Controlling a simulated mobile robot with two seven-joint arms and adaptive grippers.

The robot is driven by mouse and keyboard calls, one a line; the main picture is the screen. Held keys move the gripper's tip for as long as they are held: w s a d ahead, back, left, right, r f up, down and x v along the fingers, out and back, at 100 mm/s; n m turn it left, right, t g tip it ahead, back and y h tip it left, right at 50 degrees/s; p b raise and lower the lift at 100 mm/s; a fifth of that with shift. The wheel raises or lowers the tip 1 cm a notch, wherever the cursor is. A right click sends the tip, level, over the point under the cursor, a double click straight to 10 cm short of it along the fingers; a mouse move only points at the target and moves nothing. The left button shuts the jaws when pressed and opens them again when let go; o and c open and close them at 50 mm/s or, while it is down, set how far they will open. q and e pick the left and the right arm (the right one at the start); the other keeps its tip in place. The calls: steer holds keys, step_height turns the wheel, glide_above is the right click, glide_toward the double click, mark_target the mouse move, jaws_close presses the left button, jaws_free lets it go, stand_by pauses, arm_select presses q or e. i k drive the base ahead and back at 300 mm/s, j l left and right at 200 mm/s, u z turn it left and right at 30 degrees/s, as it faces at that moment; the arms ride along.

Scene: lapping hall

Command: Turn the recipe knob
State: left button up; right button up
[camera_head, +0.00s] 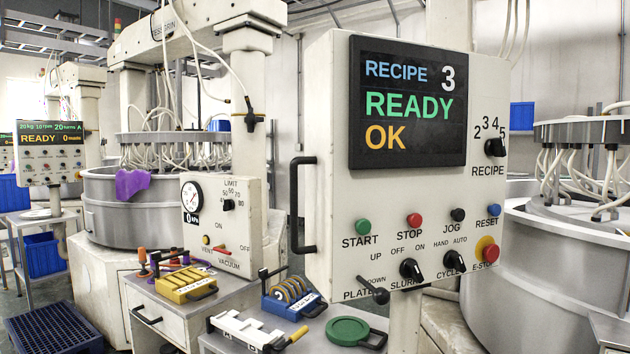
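The recipe knob (495,147) is a small black knob at the upper right of the cream control panel (340,195). The digits 2, 3, 4 and 5 curve over it, and the word RECIPE is printed below it. Its exact pointing direction is too small to tell. The dark display (408,103) to its left reads RECIPE 3, READY and OK. Neither of my grippers is in view, and nothing touches the knob.
Below are START (362,227), STOP, JOG and RESET buttons, black selector knobs, a PLATE lever (373,291) and a red E-STOP (487,250). A black handle (298,204) juts from the panel's left side. Tools lie on the bench lower left. The space before the knob is clear.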

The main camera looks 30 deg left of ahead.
mark_target(495, 147)
steer(key=i+l+z, duration=0.25)
steer(key=l+z, duration=0.2)
steer(key=i+l+z, duration=0.25)
steer(key=z, duration=0.2)
steer(key=i+l+z, duration=0.2)
steer(key=i+z, duration=0.25)
steer(key=i+l, duration=0.2)
steer(key=i, duration=0.45)
steer(key=i+l+z, duration=0.15)
steer(key=i, duration=0.45)
